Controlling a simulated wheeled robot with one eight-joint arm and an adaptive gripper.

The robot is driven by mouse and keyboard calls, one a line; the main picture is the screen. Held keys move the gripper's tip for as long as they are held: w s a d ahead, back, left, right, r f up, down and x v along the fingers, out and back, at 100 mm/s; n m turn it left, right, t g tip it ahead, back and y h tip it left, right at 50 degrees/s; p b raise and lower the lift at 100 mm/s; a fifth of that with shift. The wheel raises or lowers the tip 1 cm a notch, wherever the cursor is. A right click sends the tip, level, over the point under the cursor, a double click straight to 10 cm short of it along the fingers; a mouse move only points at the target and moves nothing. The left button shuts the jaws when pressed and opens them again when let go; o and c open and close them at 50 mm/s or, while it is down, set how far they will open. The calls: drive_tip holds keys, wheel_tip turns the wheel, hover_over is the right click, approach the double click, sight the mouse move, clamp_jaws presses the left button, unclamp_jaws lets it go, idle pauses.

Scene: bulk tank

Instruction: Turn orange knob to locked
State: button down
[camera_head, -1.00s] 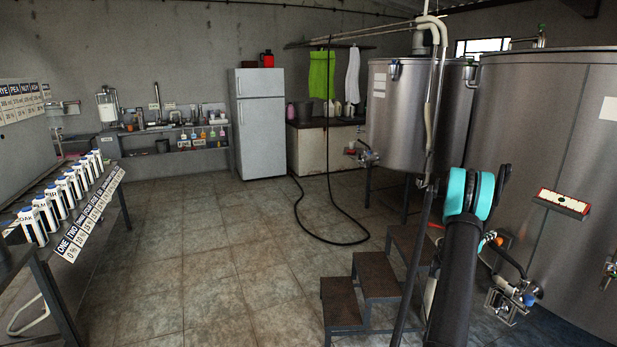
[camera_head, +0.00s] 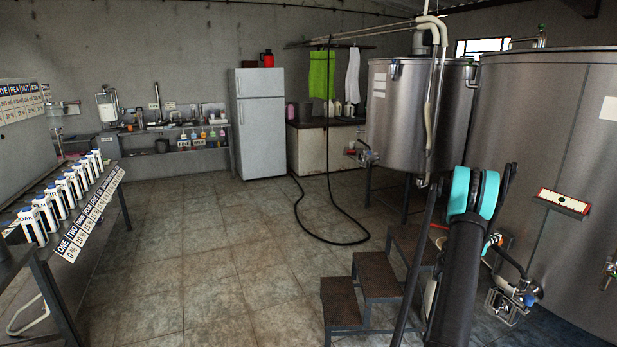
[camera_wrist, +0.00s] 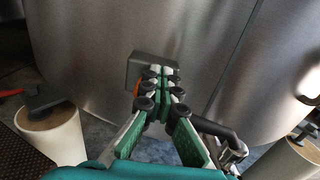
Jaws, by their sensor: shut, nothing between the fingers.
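In the wrist view a small orange part (camera_wrist: 136,88), which looks like the orange knob, shows at the left edge of my gripper's fingertips. It sits by a dark grey box-like fitting (camera_wrist: 140,66) in front of the steel tank (camera_wrist: 85,40). My gripper (camera_wrist: 158,82) is shut and empty, its green-padded fingers reaching up to the fitting. The fingers hide most of the knob, so I cannot tell its angle or whether they touch it. In the head view my arm hides much of this area beside the large tank (camera_head: 560,120).
A valve with a pipe (camera_head: 515,295) sits low on the large tank, close to my arm. Metal steps (camera_head: 362,275) and a second tank (camera_head: 405,120) stand to the left. A red-edged panel (camera_head: 563,202) is on the tank. The tiled floor at left is open.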

drive_tip(key=shift+s+d+f, duration=0.1)
drive_tip(key=shift+s, duration=0.1)
idle(0.4)
drive_tip(key=shift+s+r, duration=0.15)
drive_tip(key=shift+r, duration=0.2)
drive_tip(key=v, duration=0.6)
drive_tip(key=shift+d, duration=0.1)
drive_tip(key=shift+w+d+f, duration=0.2)
drive_tip(key=shift+w+d, duration=2.05)
drive_tip(key=shift+d, duration=0.05)
drive_tip(key=shift+f, duration=0.15)
